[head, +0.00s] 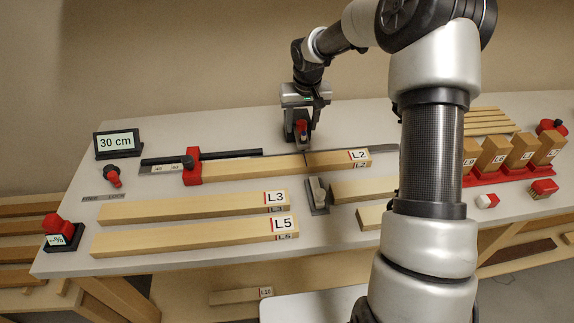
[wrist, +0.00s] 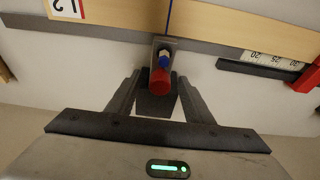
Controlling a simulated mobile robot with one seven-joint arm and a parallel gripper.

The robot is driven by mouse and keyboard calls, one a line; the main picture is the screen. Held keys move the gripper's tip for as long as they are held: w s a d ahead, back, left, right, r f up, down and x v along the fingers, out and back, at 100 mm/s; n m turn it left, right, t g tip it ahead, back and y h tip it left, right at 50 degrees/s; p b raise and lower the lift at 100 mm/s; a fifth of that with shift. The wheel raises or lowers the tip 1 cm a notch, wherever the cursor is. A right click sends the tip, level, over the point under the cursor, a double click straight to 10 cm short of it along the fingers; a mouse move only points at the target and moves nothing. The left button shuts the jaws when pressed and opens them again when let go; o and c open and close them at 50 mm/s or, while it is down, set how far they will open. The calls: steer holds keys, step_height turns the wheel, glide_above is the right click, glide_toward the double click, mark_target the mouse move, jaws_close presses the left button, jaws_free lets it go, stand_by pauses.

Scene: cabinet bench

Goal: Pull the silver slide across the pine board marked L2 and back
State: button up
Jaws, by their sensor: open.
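The pine board marked L2 (head: 270,165) lies flat on the bench, its label at its right end. The silver slide (wrist: 166,45) is a small metal piece at the board's back edge, with a blue part and a red knob (wrist: 160,80). The red knob also shows in the head view (head: 302,127). A thin dark line crosses the board beside the slide; it looks blue in the wrist view. My gripper (head: 301,122) is open over the slide, with its fingers (wrist: 158,88) on either side of the knob, apart from it. Part of the slide is hidden by my gripper.
A grey strip (wrist: 110,33) runs along the board's back edge. Boards L3 (head: 190,207) and L5 (head: 190,237) lie in front. A 30 cm sign (head: 117,143) stands left.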

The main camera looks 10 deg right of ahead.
steer(key=p+v, duration=0.2)
steer(key=v, duration=0.1)
steer(key=w+p+v, duration=0.1)
steer(key=p+v, duration=0.1)
steer(key=v, duration=0.1)
steer(key=w+p+v, duration=0.1)
steer(key=p+v, duration=0.1)
steer(key=shift+r, duration=0.65)
steer(key=shift+s, duration=0.1)
steer(key=s+r+t+h, duration=0.1)
steer(key=s+r+h, duration=0.1)
steer(key=s+r, duration=1.5)
steer(key=s+t+y, duration=0.1)
steer(key=s+y, duration=0.1)
steer(key=s, duration=1.7)
steer(key=shift+s+r+t, duration=0.2)
steer(key=shift+s+t, duration=0.1)
steer(key=shift+t, duration=0.1)
